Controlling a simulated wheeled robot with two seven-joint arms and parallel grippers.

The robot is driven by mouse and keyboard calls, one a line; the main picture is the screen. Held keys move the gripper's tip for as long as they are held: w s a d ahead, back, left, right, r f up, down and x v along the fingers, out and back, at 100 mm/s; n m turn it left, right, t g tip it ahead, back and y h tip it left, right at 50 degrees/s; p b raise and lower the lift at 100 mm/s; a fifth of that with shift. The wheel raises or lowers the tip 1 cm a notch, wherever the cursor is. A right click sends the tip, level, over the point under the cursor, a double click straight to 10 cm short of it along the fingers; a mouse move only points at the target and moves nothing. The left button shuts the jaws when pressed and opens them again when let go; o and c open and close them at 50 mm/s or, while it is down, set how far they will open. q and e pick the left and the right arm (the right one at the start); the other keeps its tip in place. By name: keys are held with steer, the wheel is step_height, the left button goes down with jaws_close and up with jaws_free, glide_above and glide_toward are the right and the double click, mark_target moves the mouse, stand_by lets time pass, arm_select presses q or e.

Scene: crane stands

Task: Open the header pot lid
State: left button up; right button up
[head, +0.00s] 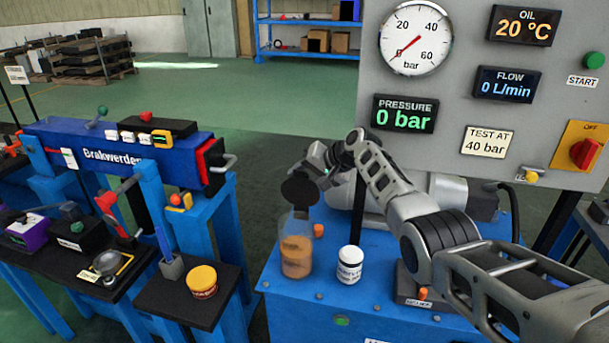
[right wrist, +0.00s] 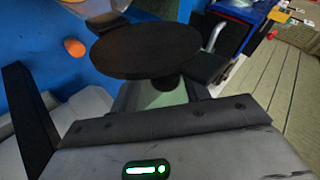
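The header pot (head: 296,257) appears to be the clear vessel with amber liquid on the blue stand in the head view. Its round black lid (head: 300,188) is tilted up steeply above the pot's mouth. My right gripper (head: 318,168) is beside the lid, just behind and to its right. In the right wrist view the lid (right wrist: 148,50) is a dark disc close in front of the gripper, with a small knob at its edge. The fingertips are partly hidden, so I cannot tell whether they grip it. My left gripper is not in view.
A white labelled jar (head: 349,265) stands right of the pot. A yellow-topped tub (head: 203,281) sits on the black side table. The gauge panel (head: 470,110) rises behind my right arm. A blue bench machine (head: 120,150) stands left, across a gap.

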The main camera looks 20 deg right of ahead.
steer(key=shift+a+r, duration=0.1)
steer(key=shift+r, duration=0.05)
arm_select(q)
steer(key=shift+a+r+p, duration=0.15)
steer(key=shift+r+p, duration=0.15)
steer(key=shift+p, duration=0.4)
arm_select(e)
steer(key=v, duration=1.6)
